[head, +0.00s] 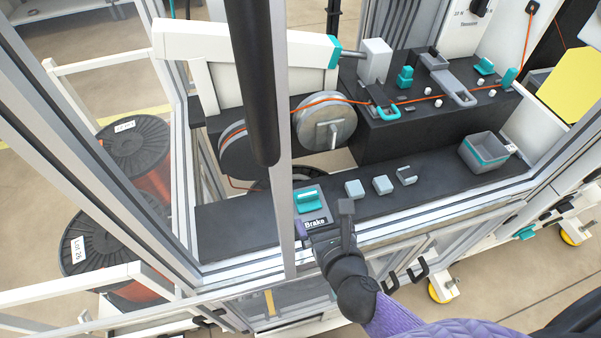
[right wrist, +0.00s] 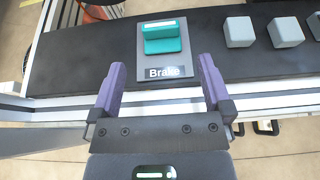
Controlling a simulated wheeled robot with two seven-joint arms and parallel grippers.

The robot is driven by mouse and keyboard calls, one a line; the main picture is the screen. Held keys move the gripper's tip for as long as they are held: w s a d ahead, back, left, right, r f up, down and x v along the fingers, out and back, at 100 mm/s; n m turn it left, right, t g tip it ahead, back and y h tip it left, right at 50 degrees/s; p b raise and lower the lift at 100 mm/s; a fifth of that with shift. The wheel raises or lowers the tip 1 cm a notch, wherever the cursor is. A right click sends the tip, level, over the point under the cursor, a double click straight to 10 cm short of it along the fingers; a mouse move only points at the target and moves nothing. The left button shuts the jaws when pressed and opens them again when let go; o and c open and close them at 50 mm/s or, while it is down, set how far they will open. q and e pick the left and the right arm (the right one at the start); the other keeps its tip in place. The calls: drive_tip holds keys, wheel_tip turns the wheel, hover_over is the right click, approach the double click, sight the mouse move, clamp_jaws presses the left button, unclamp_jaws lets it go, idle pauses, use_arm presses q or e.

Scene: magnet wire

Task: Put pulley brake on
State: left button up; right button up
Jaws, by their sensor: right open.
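The brake switch is a teal rocker (head: 308,200) on a grey plate labelled "Brake" (head: 314,222), set on the black ledge. In the right wrist view the teal rocker (right wrist: 162,38) sits just ahead of my fingers, with the label (right wrist: 165,72) below it. My right gripper (head: 322,232) is at the near edge of the plate. In the right wrist view its purple fingers (right wrist: 163,88) are apart and empty, one on each side of the label. The pulley (head: 326,125) with orange wire stands behind the ledge. My left gripper is not in view.
Grey blocks (head: 355,188) and a C-shaped piece (head: 406,175) lie right of the brake plate. A grey bin (head: 484,152) stands at the ledge's right end. A vertical frame post (head: 283,200) rises close left of the plate. Wire spools (head: 135,150) stand at left.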

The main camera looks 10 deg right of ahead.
sight(308, 196)
drive_tip(key=b+x, duration=0.2)
drive_tip(key=x, duration=0.7)
drive_tip(key=shift+f, duration=0.1)
drive_tip(key=shift+w+b, duration=0.3)
